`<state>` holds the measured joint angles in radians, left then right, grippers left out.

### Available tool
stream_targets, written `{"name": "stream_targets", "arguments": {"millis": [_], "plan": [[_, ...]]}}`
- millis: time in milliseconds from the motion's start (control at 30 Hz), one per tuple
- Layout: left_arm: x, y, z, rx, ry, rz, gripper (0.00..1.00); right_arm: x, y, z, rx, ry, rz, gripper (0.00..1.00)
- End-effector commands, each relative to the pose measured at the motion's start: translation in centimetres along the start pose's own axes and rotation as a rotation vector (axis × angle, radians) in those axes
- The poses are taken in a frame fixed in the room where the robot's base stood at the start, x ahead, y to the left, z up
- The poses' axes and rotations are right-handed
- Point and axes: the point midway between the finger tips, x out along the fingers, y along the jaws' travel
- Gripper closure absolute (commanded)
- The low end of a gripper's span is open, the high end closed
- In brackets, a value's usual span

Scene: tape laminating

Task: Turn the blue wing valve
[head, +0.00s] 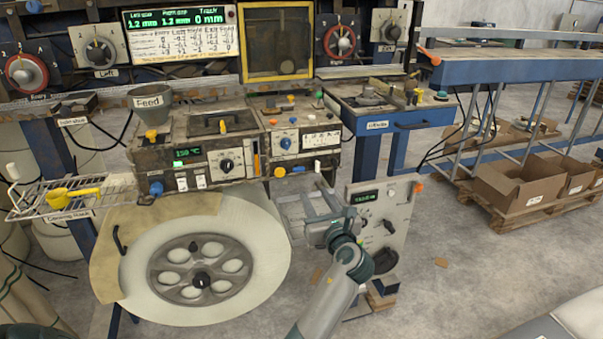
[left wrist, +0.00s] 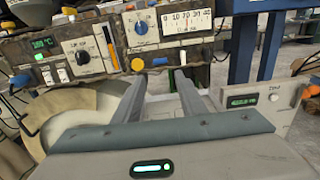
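A small blue knob (head: 285,143) is on the front of the right-hand control box, beside a white scale plate. It also shows in the left wrist view (left wrist: 141,27), above and beyond the fingers. A second blue knob (head: 156,187) is low on the left-hand box and shows at the left of the wrist view (left wrist: 21,80). I cannot tell which one is the wing valve. My left gripper (head: 303,194) is below and in front of the right-hand box, apart from both knobs. In the wrist view its fingers (left wrist: 160,80) are spread with nothing between them. My right gripper is not visible.
A yellow knob (head: 280,172) and a white one (head: 317,166) stick out under the right-hand box, close above my fingers. A large white roll (head: 265,230) is left of the gripper. A grey panel (head: 400,220) with a dark handwheel stands right of it.

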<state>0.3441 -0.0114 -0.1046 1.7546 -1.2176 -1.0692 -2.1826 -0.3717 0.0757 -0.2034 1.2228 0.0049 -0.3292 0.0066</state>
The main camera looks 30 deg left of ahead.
Motion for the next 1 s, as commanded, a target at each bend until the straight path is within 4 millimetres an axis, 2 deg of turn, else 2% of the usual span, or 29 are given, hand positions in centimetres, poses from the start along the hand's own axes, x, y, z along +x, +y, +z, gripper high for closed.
{"name": "stream_targets", "arguments": {"millis": [200,600,800,1000], "plan": [[4.0,0.0,0.2,0.001,-0.002,0.002,0.62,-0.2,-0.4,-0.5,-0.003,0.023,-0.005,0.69],[10.9,0.1,0.1,0.000,0.000,0.002,0.62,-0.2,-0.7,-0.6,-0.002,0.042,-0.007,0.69],[12.9,0.0,0.1,-0.001,0.000,0.001,0.62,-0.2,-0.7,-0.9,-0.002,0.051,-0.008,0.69],[13.5,0.0,0.0,-0.001,0.000,0.000,0.62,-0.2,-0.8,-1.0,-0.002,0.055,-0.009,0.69]]}}
